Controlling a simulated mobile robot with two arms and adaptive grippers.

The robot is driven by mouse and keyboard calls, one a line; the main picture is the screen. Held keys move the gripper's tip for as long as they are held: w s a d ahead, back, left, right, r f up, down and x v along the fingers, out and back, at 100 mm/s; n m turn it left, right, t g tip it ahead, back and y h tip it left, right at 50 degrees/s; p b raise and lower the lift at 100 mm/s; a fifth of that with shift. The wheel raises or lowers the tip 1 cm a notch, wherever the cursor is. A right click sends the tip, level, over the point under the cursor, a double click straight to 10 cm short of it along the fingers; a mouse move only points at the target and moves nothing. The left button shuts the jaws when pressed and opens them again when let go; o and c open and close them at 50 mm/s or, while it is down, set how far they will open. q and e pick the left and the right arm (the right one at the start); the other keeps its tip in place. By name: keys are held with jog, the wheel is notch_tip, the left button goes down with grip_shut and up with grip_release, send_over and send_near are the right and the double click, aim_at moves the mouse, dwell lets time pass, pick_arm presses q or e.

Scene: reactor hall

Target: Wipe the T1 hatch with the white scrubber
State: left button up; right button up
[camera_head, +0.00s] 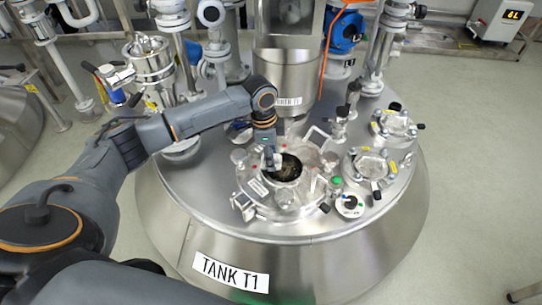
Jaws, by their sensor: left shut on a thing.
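The steel tank marked TANK T1 (330,250) stands in front of me. The round T1 hatch (302,196) is on its top, with a dark round opening (289,174) in the middle. My left gripper (271,152) points down at the left back edge of this opening. It is shut on a small pale thing, which looks like the white scrubber (273,163); its outline is mostly hidden and very small. I cannot tell whether it touches the hatch. My right gripper is not in view.
Two smaller clamped ports (371,166) and (395,124) sit on the tank top at the right. A round black-and-white fitting (349,205) and a green knob (336,181) stand beside the hatch. A steel column (290,80), pipes and valves rise behind.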

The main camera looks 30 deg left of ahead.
pick_arm(q)
jog(key=shift+f, duration=0.7)
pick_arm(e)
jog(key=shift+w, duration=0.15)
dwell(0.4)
pick_arm(q)
jog(key=shift+f, duration=0.25)
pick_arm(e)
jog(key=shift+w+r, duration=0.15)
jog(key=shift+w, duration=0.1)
